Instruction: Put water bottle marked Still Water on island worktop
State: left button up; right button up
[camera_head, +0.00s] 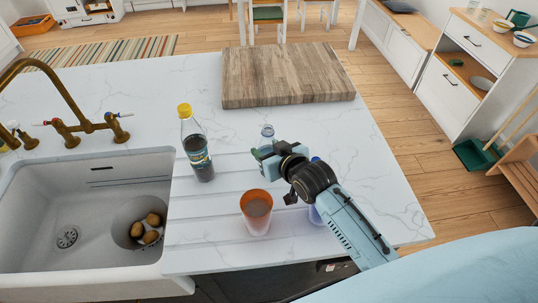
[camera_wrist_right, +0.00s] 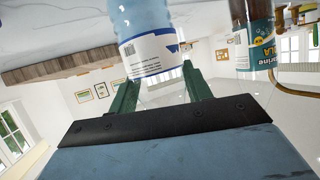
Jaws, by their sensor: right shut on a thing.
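A clear bluish water bottle (camera_head: 267,133) shows its upper part just beyond my right gripper in the head view; the gripper hides the rest. My right gripper (camera_head: 268,156) is shut on it, over the island worktop (camera_head: 380,165). In the right wrist view the bottle (camera_wrist_right: 148,40) is between the green fingers (camera_wrist_right: 160,92). Its white label has blue print, but I cannot read the full name. I cannot tell whether its base touches the worktop. My left gripper is not in view.
A yellow-capped dark-label bottle (camera_head: 196,150) stands left of my gripper. An orange cup (camera_head: 257,212) is in front. A wooden board (camera_head: 285,75) lies behind. A bluish object (camera_head: 315,214) is partly hidden by my arm. The sink (camera_head: 40,200) is left; the worktop's right side is clear.

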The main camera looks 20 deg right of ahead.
jog(key=shift+f, duration=1.1)
jog(key=o, duration=1.1)
jog(key=shift+f, duration=0.15)
jog(key=shift+o, duration=0.2)
jog(key=shift+r, duration=0.2)
jog(key=v, duration=1.2)
jog(key=shift+f, duration=0.15)
